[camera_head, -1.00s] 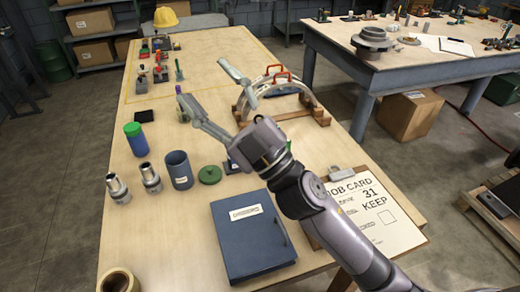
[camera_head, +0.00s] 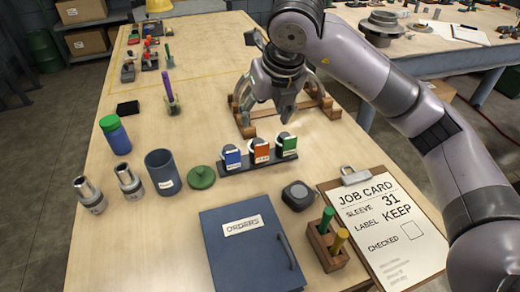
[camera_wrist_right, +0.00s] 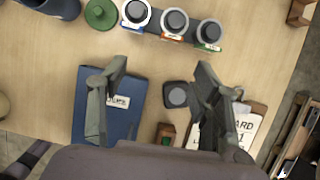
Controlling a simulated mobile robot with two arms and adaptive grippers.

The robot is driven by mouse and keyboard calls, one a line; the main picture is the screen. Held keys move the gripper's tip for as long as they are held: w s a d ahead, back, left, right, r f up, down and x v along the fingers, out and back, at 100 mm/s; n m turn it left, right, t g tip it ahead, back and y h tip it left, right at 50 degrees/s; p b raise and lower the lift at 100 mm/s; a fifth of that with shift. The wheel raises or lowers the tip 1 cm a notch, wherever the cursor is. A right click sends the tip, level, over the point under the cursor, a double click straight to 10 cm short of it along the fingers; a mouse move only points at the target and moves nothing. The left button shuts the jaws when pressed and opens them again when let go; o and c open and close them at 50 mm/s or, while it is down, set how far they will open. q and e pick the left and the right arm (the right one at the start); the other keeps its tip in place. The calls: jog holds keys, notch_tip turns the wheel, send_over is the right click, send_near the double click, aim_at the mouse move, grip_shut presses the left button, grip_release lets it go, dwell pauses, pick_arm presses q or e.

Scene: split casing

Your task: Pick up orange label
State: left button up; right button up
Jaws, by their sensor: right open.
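The orange label (camera_head: 261,152) is on the middle roll of three in a dark rack (camera_head: 236,169), between a blue label (camera_head: 231,159) and a green label (camera_head: 287,145). It also shows at the top of the right wrist view (camera_wrist_right: 172,37), seen from above. My right gripper (camera_head: 265,114) is open and empty, pointing down in the head view just beyond the rack. My left gripper is not in view.
A wooden cradle with a curved casing (camera_head: 323,103) stands behind my right gripper. A green lid (camera_head: 202,177), a dark cup (camera_head: 162,172), a dark tape measure (camera_head: 298,195), a blue binder (camera_head: 250,250) and a job card clipboard (camera_head: 385,220) surround the rack.

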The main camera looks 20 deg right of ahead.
jog(key=w+d+f, duration=0.1)
jog(key=w+f, duration=0.1)
jog(key=p, duration=0.2)
send_near(262, 145)
jog(key=x, duration=0.1)
jog(key=p+x, duration=0.1)
jog(key=x, duration=0.3)
jog(key=shift+s+a, duration=0.1)
jog(key=shift+a, duration=0.3)
jog(key=shift+f+p, duration=0.2)
jog(key=shift+p, duration=0.1)
jog(key=shift+w+f+p, duration=0.25)
jog(key=shift+f+p, duration=0.1)
jog(key=shift+p, duration=0.1)
jog(key=p+x, duration=0.1)
jog(key=x, duration=0.2)
jog(key=shift+w+d+f+p, duration=0.3)
jog(key=shift+d+f+p, duration=0.05)
jog(key=shift+d, duration=0.05)
jog(key=shift+w+f, duration=0.1)
jog(key=shift+f, duration=0.2)
jog(key=shift+c, duration=0.2)
jog(key=c, duration=1.2)
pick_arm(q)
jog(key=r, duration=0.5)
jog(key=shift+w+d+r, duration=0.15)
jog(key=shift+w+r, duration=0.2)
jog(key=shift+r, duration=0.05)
pick_arm(e)
jog(key=shift+c, duration=0.3)
